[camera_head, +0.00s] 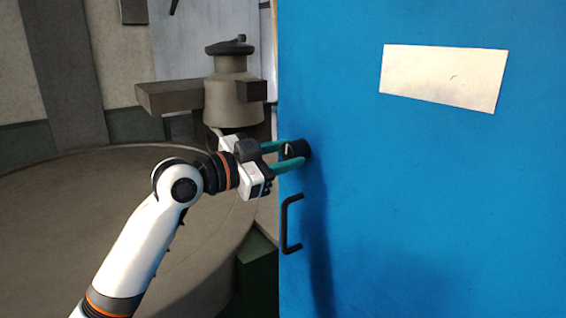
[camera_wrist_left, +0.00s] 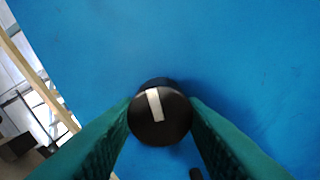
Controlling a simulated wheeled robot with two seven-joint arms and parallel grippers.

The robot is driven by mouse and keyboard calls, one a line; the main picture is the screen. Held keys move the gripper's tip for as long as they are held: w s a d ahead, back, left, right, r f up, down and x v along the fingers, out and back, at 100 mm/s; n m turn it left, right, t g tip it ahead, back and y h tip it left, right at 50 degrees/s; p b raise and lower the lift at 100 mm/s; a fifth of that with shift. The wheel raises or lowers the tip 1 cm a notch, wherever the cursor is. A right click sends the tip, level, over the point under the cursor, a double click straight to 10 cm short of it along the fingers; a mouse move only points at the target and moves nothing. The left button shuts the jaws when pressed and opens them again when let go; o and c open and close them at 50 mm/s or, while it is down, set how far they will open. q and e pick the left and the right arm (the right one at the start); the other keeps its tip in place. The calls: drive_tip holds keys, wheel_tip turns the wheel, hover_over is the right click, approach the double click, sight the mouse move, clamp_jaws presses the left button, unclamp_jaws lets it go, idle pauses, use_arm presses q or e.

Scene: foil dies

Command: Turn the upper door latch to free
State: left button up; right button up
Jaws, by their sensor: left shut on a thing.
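The upper door latch is a round black knob (camera_head: 297,149) near the left edge of the blue door (camera_head: 420,200). My left gripper (camera_head: 286,155) has its two green fingers on either side of the knob and is shut on it. In the left wrist view the knob (camera_wrist_left: 160,117) sits between the fingertips. A white mark on its face runs nearly upright, with its top leaning a little left. My right gripper is not in view.
A black handle (camera_head: 290,224) is on the door below the knob. A blank pale plate (camera_head: 443,77) is on the door's upper part. Left of the door stand a grey round platform (camera_head: 80,210) and a grey machine part (camera_head: 233,100).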

use_arm(q)
drive_tip(key=m+b, duration=0.2)
drive_tip(key=m, duration=0.1)
drive_tip(key=shift+f+m+b, duration=0.1)
drive_tip(key=shift+m+b, duration=0.2)
drive_tip(key=shift+m, duration=0.1)
drive_tip(key=shift+m+b, duration=0.4)
drive_tip(key=shift+m, duration=0.5)
drive_tip(key=m, duration=0.2)
drive_tip(key=shift+m+b, duration=0.3)
drive_tip(key=m, duration=0.3)
drive_tip(key=shift+m, duration=0.3)
drive_tip(key=m, duration=0.4)
drive_tip(key=shift+m, duration=0.3)
drive_tip(key=o, duration=1)
drive_tip(key=shift+p, duration=0.3)
